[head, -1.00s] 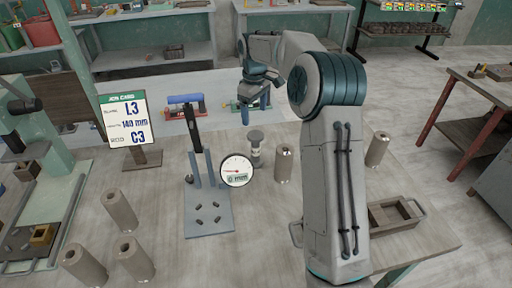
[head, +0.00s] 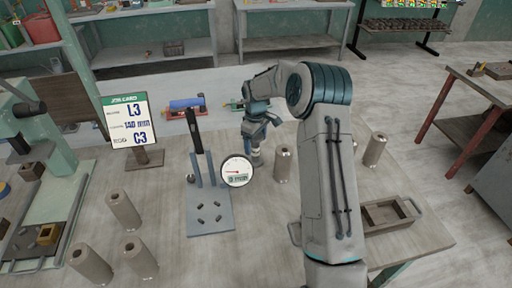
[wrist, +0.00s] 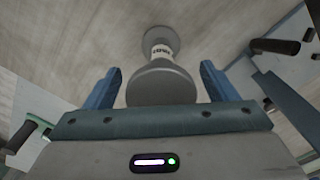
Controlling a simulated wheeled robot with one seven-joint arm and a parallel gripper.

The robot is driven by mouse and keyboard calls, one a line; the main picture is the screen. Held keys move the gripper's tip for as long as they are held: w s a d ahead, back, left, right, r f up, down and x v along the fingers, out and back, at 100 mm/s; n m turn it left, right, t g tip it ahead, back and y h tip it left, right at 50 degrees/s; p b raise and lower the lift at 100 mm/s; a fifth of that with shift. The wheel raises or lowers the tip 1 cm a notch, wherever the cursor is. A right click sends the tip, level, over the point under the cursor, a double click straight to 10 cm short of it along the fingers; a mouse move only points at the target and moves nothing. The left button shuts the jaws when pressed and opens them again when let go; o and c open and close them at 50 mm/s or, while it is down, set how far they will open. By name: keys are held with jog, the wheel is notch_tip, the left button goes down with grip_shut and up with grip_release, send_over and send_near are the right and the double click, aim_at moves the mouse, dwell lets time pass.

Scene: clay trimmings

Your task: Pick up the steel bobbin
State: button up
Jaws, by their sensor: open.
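The steel bobbin (head: 256,157) stands upright on the workbench, just right of the round dial gauge. It is grey with wide ends and a narrower waist; in the head view my gripper hides its upper part. In the wrist view the bobbin (wrist: 162,84) shows a broad near end, a waist with a white printed band and a wide far end. My gripper (head: 260,122) is over the bobbin. Its blue fingers (wrist: 161,72) are apart, one on each side of the near end, with visible gaps. Nothing is held.
A grey fixture plate (head: 210,220) with uprights and a dial gauge (head: 237,171) stands left of the bobbin. A pale cylinder (head: 282,164) stands close on its right. Several more cylinders stand on the bench. A job card (head: 125,120) is at left, an open tray (head: 392,222) at right.

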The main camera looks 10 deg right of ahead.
jog(key=shift+f, duration=0.5)
jog(key=shift+c, duration=0.3)
jog(key=c, duration=1.2)
